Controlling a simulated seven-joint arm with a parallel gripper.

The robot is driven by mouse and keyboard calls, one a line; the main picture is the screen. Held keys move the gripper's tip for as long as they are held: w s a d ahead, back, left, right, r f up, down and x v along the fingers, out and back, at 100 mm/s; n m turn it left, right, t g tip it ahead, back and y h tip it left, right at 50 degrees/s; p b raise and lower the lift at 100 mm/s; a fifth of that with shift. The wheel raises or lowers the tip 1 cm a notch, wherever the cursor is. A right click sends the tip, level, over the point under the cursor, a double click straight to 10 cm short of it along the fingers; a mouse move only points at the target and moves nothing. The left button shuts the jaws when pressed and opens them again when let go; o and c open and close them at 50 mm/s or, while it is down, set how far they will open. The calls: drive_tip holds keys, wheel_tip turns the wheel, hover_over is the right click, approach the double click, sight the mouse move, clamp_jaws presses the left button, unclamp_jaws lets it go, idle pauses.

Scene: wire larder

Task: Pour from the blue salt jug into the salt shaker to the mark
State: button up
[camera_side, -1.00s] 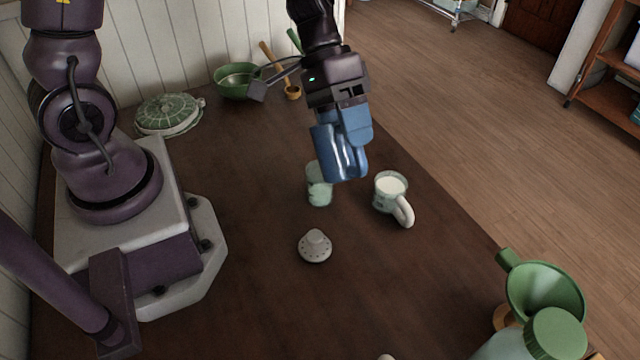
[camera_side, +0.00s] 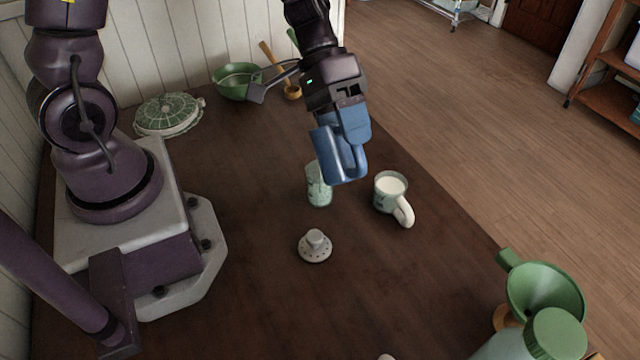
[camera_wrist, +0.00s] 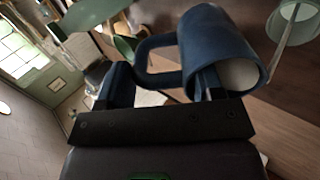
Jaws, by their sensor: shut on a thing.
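My gripper (camera_side: 350,118) is shut on the blue salt jug (camera_side: 328,156) and holds it above the table, tilted. The jug's handle shows in the wrist view, and pale salt (camera_wrist: 238,75) shows inside its mouth. The salt shaker (camera_side: 319,188), a pale green glass, stands upright on the table just below the jug, which partly hides its top in the side view. Its glass also shows at the upper right of the wrist view (camera_wrist: 296,28). The salt level and the mark cannot be made out. No falling stream can be made out.
A white perforated shaker lid (camera_side: 315,247) lies in front of the shaker. A green bowl (camera_side: 232,88) and lidded dish (camera_side: 168,118) are at the back; a green funnel (camera_side: 562,290) is front right.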

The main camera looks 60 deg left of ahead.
sight(344, 149)
drive_tip(key=shift+a+f+h, duration=0.15)
drive_tip(key=shift+h, duration=0.15)
idle(1.4)
drive_tip(key=shift+f, duration=0.1)
drive_tip(key=shift+a, duration=0.1)
drive_tip(key=shift+a+f+h, duration=0.15)
drive_tip(key=shift+h, duration=0.45)
drive_tip(key=shift+a+f+h, duration=0.15)
drive_tip(key=shift+f+h, duration=0.05)
drive_tip(key=shift+h, duration=0.1)
drive_tip(key=shift+a+f+h, duration=0.15)
drive_tip(key=shift+h, duration=0.15)
idle(2.1)
drive_tip(key=shift+a+f+h, duration=0.15)
drive_tip(key=shift+f+h, duration=0.05)
drive_tip(key=shift+h, duration=0.1)
drive_tip(key=shift+a+f+h, duration=0.15)
drive_tip(key=shift+a+h, duration=0.05)
drive_tip(key=shift+h, duration=0.1)
idle(2.1)
